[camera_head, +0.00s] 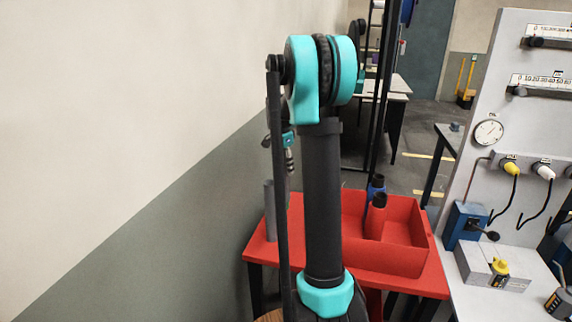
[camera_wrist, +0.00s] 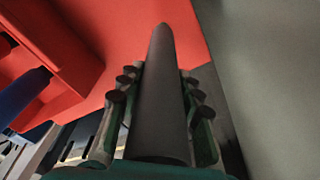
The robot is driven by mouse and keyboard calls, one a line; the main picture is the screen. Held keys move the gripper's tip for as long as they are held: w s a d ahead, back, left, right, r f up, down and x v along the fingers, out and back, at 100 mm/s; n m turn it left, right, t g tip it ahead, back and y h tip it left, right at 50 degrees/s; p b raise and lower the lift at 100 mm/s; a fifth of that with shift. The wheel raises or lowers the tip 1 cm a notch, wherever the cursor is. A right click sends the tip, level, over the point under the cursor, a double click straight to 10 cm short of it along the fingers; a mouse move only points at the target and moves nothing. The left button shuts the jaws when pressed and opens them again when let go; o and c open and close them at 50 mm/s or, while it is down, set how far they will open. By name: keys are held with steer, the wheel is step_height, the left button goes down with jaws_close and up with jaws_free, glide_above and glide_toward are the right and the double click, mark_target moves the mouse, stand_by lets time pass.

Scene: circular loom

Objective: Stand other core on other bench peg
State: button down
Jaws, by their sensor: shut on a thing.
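My gripper (camera_head: 289,152) is partly hidden behind my arm in the head view, above the red bench (camera_head: 262,252). In the wrist view my gripper (camera_wrist: 160,110) is shut on a dark grey core (camera_wrist: 163,85), a long tube lying between the finger pads and pointing away over the red surface. An upright grey cylinder (camera_head: 270,208) shows at the bench's left end in the head view, partly behind my arm. I cannot tell whether it is the held core or a separate peg. No peg shows clearly, and the core's far end contact is unclear.
A red bin (camera_head: 408,262) on the bench holds a blue tube (camera_head: 376,183) and a red tube with a dark top (camera_head: 376,218). A wall (camera_head: 150,200) runs close along the left. A panel with a gauge (camera_head: 488,133) stands at right.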

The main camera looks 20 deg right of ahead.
mark_target(286, 173)
steer(key=shift+f, duration=1.55)
steer(key=c, duration=1)
jaws_free()
steer(key=shift+o, duration=0.2)
step_height(286, 173, up, 12)
steer(key=a, duration=0.1)
steer(key=shift+s+a, duration=0.2)
steer(key=shift+a, duration=0.1)
steer(key=shift+f, duration=0.1)
